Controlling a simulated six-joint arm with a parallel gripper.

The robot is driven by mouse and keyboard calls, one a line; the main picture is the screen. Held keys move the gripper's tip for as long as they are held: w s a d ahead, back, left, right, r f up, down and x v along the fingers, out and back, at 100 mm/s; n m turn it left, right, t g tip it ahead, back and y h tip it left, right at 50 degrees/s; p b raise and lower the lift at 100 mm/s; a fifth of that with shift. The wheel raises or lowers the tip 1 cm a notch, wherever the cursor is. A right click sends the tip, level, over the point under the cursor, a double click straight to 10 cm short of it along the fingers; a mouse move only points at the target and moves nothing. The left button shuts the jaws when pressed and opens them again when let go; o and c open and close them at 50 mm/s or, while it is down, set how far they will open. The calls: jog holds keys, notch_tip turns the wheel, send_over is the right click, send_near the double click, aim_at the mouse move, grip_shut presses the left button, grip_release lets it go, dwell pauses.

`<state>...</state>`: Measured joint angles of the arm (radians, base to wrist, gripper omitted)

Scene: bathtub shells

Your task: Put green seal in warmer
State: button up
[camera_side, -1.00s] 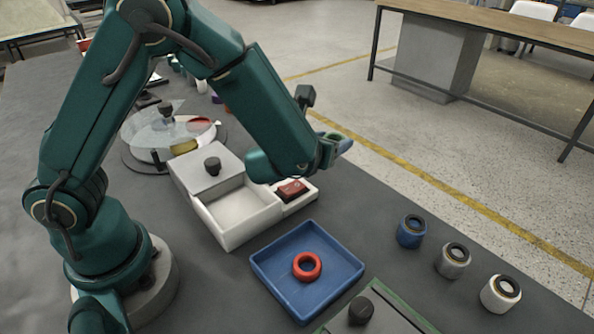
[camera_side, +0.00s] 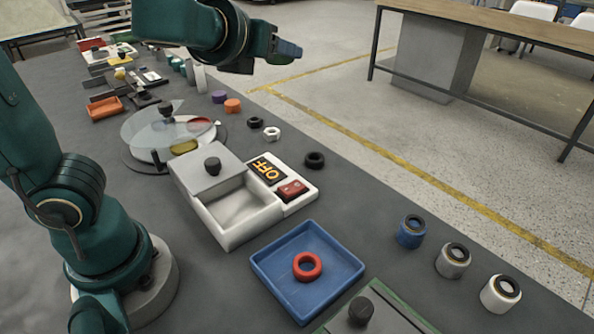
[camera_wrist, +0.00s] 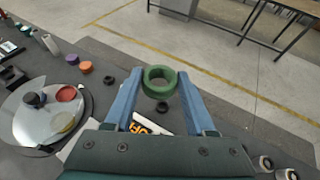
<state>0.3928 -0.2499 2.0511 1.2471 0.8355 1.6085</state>
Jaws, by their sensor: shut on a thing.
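My gripper (camera_wrist: 158,88) is shut on the green seal (camera_wrist: 158,72), a green ring held between the two blue fingertips in the wrist view. In the side view my gripper (camera_side: 287,49) is high up, at the far side, beyond the warmer and well clear of the table. The warmer (camera_side: 240,233) is a white box with an open, empty-looking compartment. Its grey lid (camera_side: 207,177) with a black knob sits over the back part. Its display (camera_side: 266,171) reads OFF, above a red switch (camera_side: 291,190).
A blue tray (camera_side: 275,287) holding a red ring (camera_side: 307,266) is in front of the warmer. Several capped cylinders (camera_side: 453,261) stand at right. A round clear-covered dish (camera_side: 150,153) is behind left. Black and white rings (camera_side: 272,133) lie near the table edge.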

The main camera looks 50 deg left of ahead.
jog(key=shift+s+d+f+m+t+h, duration=0.1)
jog(key=shift+s+d+m+t+h, duration=0.2)
jog(key=shift+s+d+m+h, duration=0.75)
jog(key=w+a+f+n+g+y, duration=0.1)
jog(key=w+a+f+n+y, duration=0.15)
jog(key=w, duration=0.35)
jog(key=w+d+f+h, duration=0.1)
jog(key=d+f, duration=0.1)
jog(key=f, duration=0.4)
jog(key=w+d+f+m, duration=0.1)
jog(key=w+f, duration=0.1)
jog(key=f, duration=0.5)
jog(key=shift+w+d+m+t+h, duration=0.3)
jog(key=shift+d+t+h, duration=0.05)
jog(key=shift+t+h, duration=0.05)
send_over(369, 209)
notch_tip(369, 209, down, 7)
jog(key=shift+r, duration=0.1)
jog(key=shift+f, duration=1.85)
